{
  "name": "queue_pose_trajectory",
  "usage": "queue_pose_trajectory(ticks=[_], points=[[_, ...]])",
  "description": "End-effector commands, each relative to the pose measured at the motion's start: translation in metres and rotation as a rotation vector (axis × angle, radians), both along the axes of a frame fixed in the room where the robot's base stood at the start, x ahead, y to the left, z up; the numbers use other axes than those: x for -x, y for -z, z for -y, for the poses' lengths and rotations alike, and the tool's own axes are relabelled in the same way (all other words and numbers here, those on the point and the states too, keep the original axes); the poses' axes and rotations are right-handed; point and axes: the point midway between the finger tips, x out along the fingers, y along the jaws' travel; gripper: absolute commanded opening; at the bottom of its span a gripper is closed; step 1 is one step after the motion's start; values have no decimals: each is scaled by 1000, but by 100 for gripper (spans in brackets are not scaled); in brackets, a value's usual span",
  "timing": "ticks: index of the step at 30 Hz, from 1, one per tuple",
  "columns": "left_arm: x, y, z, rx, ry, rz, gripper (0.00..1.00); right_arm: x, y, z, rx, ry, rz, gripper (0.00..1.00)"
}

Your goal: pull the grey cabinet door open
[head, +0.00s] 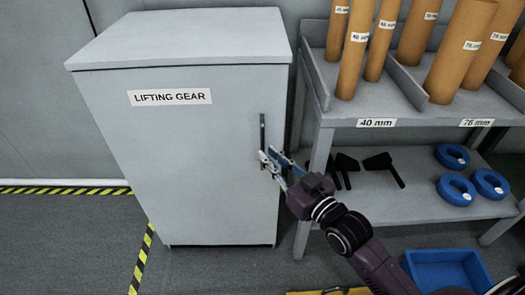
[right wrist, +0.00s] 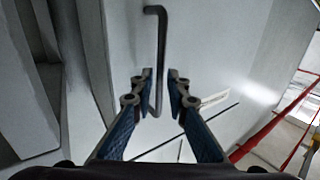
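The grey cabinet (head: 190,150) stands at the left of the head view with a "LIFTING GEAR" label (head: 170,97) on its door. The door looks shut, flush with the cabinet body. A dark upright bar handle (head: 262,128) sits near the door's right edge; it also shows in the right wrist view (right wrist: 161,50). My right gripper (head: 267,158) is at the handle's lower part. In the right wrist view, its blue fingers (right wrist: 160,88) are apart, one on each side of the handle's lower end, with gaps visible. My left gripper is not in view.
A grey shelf unit (head: 420,120) with cardboard tubes (head: 462,50) stands close right of the cabinet. Blue rings (head: 456,189) lie on its lower shelf. A blue bin (head: 447,268) is on the floor at lower right. Floor before the cabinet is clear, with yellow-black tape (head: 143,255).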

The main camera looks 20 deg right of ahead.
Motion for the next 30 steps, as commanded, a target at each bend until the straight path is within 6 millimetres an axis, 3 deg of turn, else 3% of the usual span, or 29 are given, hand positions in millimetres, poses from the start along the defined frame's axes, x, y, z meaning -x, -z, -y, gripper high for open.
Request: queue_pose_trajectory(ticks=[9, 19, 24, 30], points=[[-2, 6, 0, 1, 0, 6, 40, -33, 1, -10, -1, 0, -1, 14], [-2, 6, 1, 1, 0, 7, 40, -36, 0, -12, 0, 0, -1, 14], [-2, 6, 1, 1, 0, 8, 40, -36, 1, -11, 0, 0, -1, 0], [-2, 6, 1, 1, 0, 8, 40, -36, 1, -12, 1, 0, -2, 0]])
